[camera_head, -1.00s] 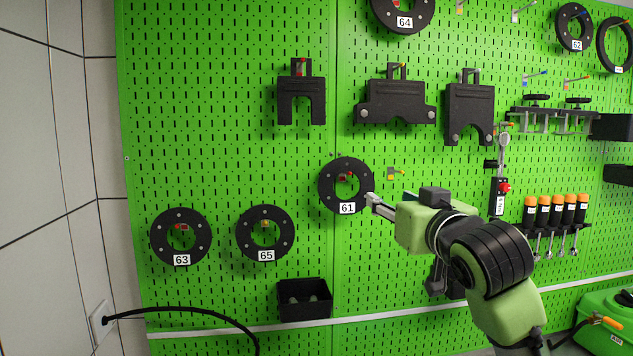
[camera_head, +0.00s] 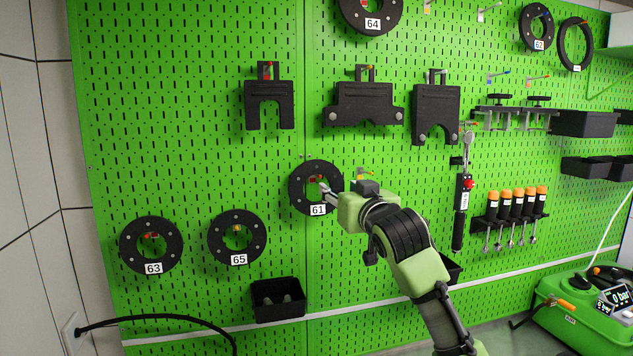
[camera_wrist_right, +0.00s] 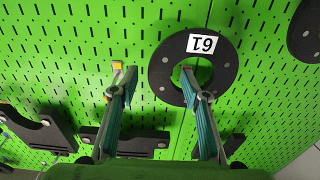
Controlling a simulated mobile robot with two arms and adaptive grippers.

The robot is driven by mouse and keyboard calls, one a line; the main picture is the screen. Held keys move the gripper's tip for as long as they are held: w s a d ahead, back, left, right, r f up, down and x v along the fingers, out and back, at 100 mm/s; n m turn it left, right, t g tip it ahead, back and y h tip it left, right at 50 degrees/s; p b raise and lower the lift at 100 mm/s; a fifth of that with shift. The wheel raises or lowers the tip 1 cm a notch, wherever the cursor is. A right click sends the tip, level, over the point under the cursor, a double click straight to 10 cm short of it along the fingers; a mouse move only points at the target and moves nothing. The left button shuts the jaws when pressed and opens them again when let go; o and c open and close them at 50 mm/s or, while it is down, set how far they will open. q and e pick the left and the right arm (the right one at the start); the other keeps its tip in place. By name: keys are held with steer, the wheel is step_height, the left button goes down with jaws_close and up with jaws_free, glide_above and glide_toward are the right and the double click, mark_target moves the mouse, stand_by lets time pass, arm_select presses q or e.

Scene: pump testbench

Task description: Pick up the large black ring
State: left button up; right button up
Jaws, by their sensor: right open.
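A black ring labelled 61 (camera_head: 298,190) hangs on the green pegboard on a red-tipped peg. My right gripper (camera_head: 331,189) is open at the ring's right side and covers part of its rim. In the right wrist view, ring 61 (camera_wrist_right: 163,62) appears upside down. There my right gripper (camera_wrist_right: 156,73) has one fingertip over the ring's hole and the other outside the rim, with part of the rim between them. Whether the fingers touch the ring cannot be told. My left gripper is not in view.
Other black rings hang nearby: ring 63 (camera_head: 130,248), ring 65 (camera_head: 218,241), ring 64 (camera_head: 350,15) and ring 62 (camera_head: 526,30). Black fork-shaped plates (camera_head: 365,103) hang above. A black bin (camera_head: 278,312) is below.

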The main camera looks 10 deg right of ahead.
mark_target(338, 185)
steer(key=shift+w+d+r+p, duration=0.1)
steer(key=shift+w+p, duration=0.45)
steer(key=shift+w, duration=0.6)
steer(key=shift+w+f, duration=0.2)
steer(key=shift+w, duration=0.4)
steer(key=shift+s, duration=0.1)
jaws_close()
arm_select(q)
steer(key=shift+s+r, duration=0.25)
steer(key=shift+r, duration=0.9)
arm_select(e)
steer(key=shift+r, duration=0.15)
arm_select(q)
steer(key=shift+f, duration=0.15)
arm_select(e)
steer(key=shift+r, duration=0.15)
